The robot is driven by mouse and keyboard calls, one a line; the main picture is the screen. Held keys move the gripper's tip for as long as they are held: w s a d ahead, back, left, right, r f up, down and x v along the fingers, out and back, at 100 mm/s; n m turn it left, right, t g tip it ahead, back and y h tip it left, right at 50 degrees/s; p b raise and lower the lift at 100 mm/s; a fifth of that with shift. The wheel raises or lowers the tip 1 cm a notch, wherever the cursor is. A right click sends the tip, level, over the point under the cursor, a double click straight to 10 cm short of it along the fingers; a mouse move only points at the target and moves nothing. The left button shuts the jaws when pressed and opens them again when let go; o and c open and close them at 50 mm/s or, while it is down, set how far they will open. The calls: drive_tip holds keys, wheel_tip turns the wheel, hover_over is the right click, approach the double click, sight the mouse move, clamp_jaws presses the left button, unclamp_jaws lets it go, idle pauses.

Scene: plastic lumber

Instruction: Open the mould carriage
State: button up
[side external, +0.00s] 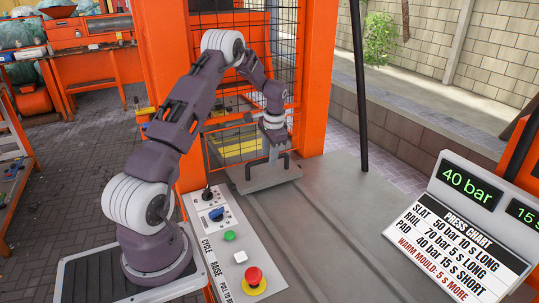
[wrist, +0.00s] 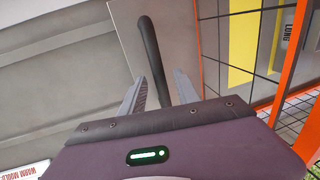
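The mould carriage shows in the side view as a flat grey plate (side external: 262,180) at the orange press frame, with a dark bar handle (side external: 285,161) standing on it. In the wrist view the black handle (wrist: 148,48) runs down between my fingers. My gripper (side external: 272,155) points down at the handle in the side view. In the wrist view my gripper (wrist: 158,85) has its two fingers apart, one on each side of the handle, with gaps visible. The handle's lower end is hidden behind my gripper body.
A grey bed with rails (side external: 325,225) extends clear toward the front. A control panel (side external: 225,240) with knobs, buttons and a red stop button (side external: 254,279) is beside it. A display reads 40 bar (side external: 467,187) above a press chart (side external: 455,235). Wire mesh (side external: 222,145) stands behind my gripper.

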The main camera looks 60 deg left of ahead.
clamp_jaws()
idle(1.4)
